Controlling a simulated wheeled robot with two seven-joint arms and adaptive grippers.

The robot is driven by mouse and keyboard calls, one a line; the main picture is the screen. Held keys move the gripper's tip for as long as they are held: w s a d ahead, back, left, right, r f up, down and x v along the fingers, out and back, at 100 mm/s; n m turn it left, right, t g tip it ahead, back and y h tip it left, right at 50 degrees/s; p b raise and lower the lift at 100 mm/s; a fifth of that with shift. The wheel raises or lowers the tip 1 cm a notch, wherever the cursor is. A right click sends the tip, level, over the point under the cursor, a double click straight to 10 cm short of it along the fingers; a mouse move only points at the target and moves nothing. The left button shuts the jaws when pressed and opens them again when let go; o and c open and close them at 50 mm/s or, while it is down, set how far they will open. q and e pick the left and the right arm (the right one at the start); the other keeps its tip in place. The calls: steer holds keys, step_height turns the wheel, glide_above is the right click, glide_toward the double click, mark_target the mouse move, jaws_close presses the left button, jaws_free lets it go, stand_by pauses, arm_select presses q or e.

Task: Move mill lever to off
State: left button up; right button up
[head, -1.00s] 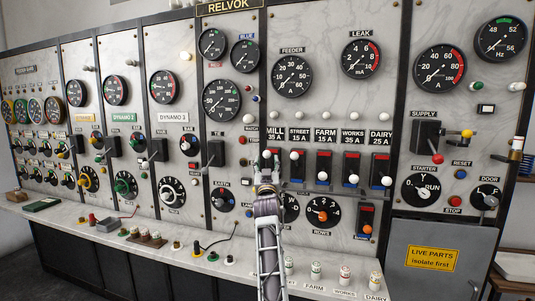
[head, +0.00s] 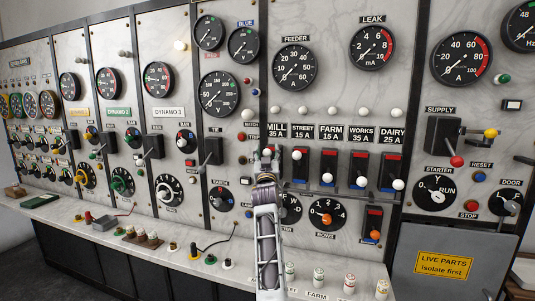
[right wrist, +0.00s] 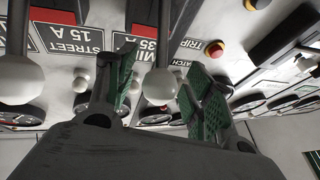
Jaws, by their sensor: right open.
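The mill lever is mostly hidden behind my right gripper (head: 266,158) in the head view, under the MILL 35 A label (head: 276,130). In the right wrist view, its white ball knob (right wrist: 160,86) shows between the two green-padded fingers of my right gripper (right wrist: 165,93). The fingers are open, with a gap to the knob on the right side; I cannot tell whether they touch it. The lever's exact position is hard to tell. My left gripper is not in view.
The street lever's white knob (head: 297,155) is close on the right, also near the left finger in the wrist view (right wrist: 20,80). Farm (head: 327,178), works (head: 362,181) and dairy (head: 398,184) levers follow. A marble ledge (head: 150,248) runs below.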

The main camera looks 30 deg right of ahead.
steer(key=shift+r, duration=0.1)
steer(key=shift+a, duration=0.1)
steer(key=shift+c, duration=0.5)
jaws_close()
